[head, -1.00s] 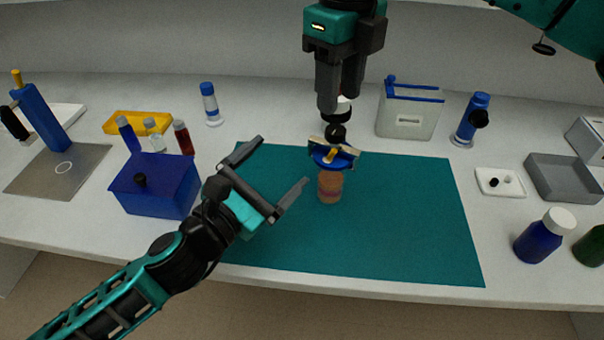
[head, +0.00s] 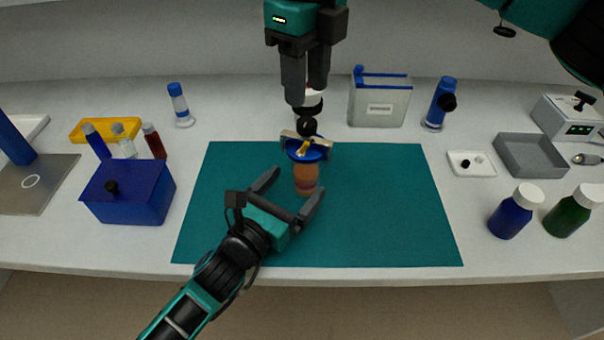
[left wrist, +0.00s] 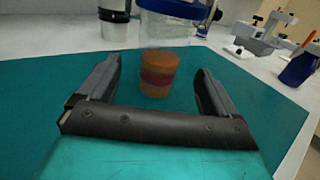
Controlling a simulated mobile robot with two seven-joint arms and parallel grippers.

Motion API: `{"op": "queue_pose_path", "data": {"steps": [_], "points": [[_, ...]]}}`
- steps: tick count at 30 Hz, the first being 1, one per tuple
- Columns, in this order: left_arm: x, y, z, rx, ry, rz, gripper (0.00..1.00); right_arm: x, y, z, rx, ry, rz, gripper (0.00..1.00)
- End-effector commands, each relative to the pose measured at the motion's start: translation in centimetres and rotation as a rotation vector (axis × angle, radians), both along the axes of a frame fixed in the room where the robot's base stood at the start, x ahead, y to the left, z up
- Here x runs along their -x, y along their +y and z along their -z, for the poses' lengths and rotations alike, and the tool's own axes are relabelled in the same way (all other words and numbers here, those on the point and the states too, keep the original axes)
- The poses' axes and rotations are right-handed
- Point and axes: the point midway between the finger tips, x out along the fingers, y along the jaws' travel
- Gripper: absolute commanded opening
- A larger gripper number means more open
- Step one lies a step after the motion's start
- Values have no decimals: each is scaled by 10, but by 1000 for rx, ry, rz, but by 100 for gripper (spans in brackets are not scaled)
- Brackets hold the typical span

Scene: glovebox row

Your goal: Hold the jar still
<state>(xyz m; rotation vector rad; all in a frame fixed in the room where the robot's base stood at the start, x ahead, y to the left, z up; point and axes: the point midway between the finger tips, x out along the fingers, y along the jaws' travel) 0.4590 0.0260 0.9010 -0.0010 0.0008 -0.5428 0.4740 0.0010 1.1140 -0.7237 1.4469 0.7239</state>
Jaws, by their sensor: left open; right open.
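The jar (head: 306,183) stands upright on the teal mat (head: 385,215), clear-sided with orange-brown and reddish contents. Its blue lid (head: 313,155) has a pale, winged piece on top. The jar also shows in the left wrist view (left wrist: 158,77), with its top cut off by the frame. My left gripper (head: 296,184) is open, low over the mat. Its fingers point at the jar from the near side, one to each side, with visible gaps and no clear contact. My right gripper (head: 306,96) is open and points down above and behind the lid, empty.
A black-and-white object (head: 309,106) is partly hidden behind my right gripper. A blue box (head: 130,195) stands left of the mat. A grey bin (head: 379,103) stands behind it; a grey tray (head: 531,155) and bottles (head: 510,212) are at right. The mat's right half is clear.

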Motion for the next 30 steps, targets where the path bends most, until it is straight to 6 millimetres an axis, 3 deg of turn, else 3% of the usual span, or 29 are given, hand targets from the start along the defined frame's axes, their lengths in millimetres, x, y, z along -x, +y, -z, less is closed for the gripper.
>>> {"op": "queue_pose_path", "data": {"steps": [7, 19, 30], "points": [[-26, -16, -1, 0, -1, 1, 92, 0, 0, 0, 0, 0, 0, 43], [-31, -20, -1, -1, -1, 1, 92, 0, 0, 0, 0, 0, 0, 43], [-31, -19, -1, -1, -1, 1, 57, 0, 0, 0, 0, 0, 0, 43]]}}
